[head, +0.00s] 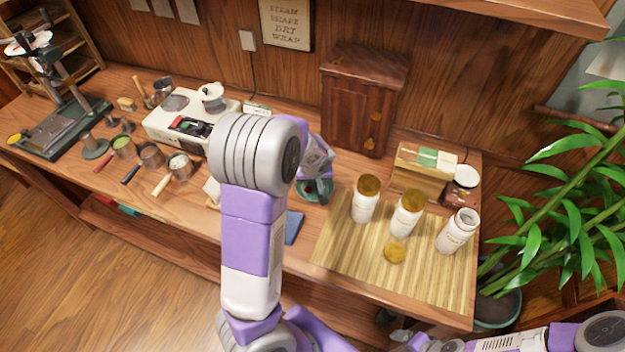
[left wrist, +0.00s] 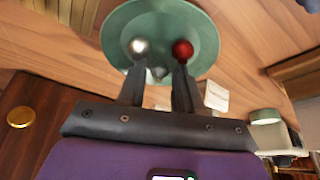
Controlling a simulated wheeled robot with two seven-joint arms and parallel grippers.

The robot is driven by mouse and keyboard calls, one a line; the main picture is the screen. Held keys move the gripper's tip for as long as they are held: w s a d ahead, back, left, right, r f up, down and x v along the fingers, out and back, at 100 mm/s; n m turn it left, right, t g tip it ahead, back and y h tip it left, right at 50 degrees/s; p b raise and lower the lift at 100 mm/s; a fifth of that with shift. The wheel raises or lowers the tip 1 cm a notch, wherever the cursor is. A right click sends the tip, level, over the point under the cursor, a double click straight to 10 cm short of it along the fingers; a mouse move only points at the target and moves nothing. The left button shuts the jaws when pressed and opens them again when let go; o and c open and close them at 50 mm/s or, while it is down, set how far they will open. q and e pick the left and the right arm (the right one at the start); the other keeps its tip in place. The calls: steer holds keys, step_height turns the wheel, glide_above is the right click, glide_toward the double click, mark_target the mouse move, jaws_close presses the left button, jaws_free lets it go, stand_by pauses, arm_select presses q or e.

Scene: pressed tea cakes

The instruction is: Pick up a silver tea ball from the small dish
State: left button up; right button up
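The small green dish (head: 318,196) stands on the bench in the head view, mostly hidden by my left arm and gripper. In the left wrist view the dish (left wrist: 118,25) holds a silver ball (left wrist: 138,46) and a red ball (left wrist: 182,49). A small grey rounded thing (left wrist: 158,73) shows between the fingers; I cannot tell if it is another silver ball. My left gripper (left wrist: 160,70) is open over the dish, one fingertip near the silver ball and the other near the red one. I cannot tell whether they touch.
A bamboo mat (head: 340,245) right of the dish bears several white jars; one lid (head: 395,253) lies loose. A wooden cabinet (head: 362,100) stands behind. A white scale-like device (head: 165,128) and metal cups are left. A leafy plant (head: 560,200) borders the bench's right end.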

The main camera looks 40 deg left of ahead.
arm_select(q)
steer(key=shift+c, duration=0.4)
jaws_close()
steer(key=shift+r, duration=0.1)
